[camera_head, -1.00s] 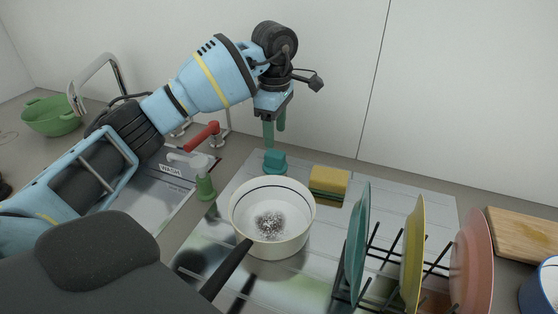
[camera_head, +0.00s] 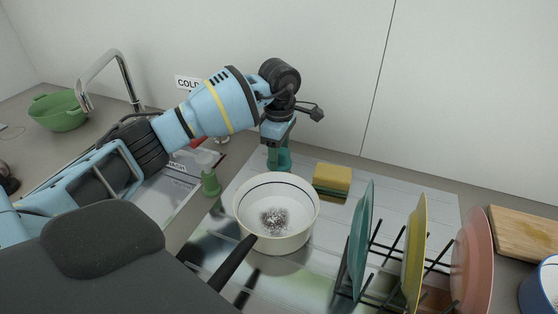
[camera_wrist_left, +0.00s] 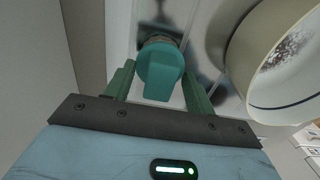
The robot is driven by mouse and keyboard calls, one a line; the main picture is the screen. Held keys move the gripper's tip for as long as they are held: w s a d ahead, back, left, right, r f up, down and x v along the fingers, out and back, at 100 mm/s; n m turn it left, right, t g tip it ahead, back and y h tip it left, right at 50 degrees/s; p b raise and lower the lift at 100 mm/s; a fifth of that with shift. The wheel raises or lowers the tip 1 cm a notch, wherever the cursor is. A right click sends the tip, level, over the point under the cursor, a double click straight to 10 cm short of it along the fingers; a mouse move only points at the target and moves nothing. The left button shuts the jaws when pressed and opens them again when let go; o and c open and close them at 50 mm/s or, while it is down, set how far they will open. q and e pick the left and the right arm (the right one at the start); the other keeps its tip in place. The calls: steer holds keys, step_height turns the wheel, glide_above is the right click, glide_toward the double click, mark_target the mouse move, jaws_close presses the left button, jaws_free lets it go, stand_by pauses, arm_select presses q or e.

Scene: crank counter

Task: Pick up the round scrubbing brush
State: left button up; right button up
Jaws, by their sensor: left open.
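The round scrubbing brush, with a teal handle (camera_wrist_left: 160,74), stands on the metal drainboard behind the pot; a brownish band shows at its base, and its bristles are mostly hidden. My left gripper (camera_head: 279,160) is lowered over it from above. In the left wrist view the two green fingers of my left gripper (camera_wrist_left: 159,88) are open, one on each side of the teal handle, with small gaps visible. In the head view the fingers and the brush overlap, so contact is hard to tell. My right gripper is out of view.
A yellow-green sponge (camera_head: 332,179) lies to the right. A plate rack with plates (camera_head: 412,255) is front right. A green bottle-like object (camera_head: 211,184) stands left, near the sink.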

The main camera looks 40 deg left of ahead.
arm_select(q)
steer(key=c, duration=1.1)
steer(key=shift+r, duration=0.15)
step_height(320, 180, up, 10)
steer(key=shift+f, duration=0.1)
